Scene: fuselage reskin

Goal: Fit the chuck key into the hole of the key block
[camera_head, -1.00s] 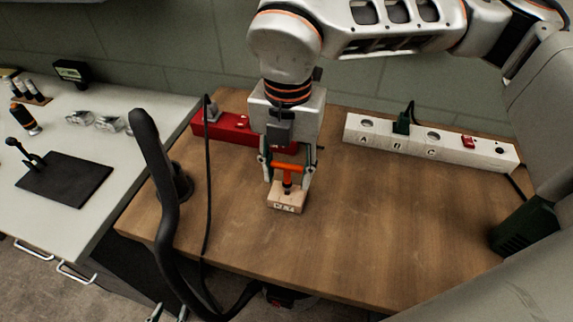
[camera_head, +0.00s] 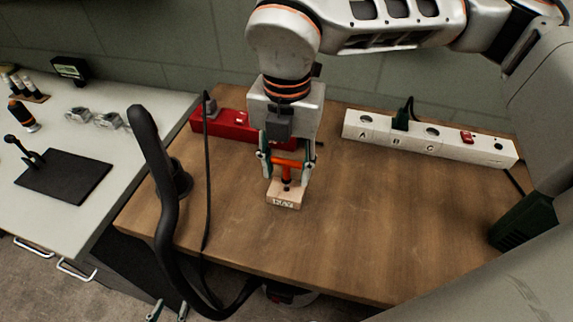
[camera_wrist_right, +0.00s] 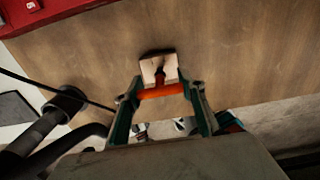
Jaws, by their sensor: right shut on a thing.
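The key block (camera_head: 283,202) is a small pale wooden block with a label on its front, standing on the wooden bench. My right gripper (camera_head: 286,164) is directly above it, shut on the orange crossbar of the chuck key (camera_head: 287,174). The key is roughly upright, its shaft pointing down at the block's top, by the dark hole. I cannot tell how far the tip is in. The right wrist view shows the orange bar (camera_wrist_right: 161,91) between my fingers and the block (camera_wrist_right: 150,66) beyond it. My left gripper (camera_head: 168,311) is low at the bottom left edge, its fingertips apart and empty.
A red socket strip (camera_head: 232,127) stands behind the block, and a white strip lettered A, B, C (camera_head: 450,146) at the back right. A black hose (camera_head: 160,180) and a cable rise at the bench's left. The wooden bench (camera_head: 390,220) is clear right of the block.

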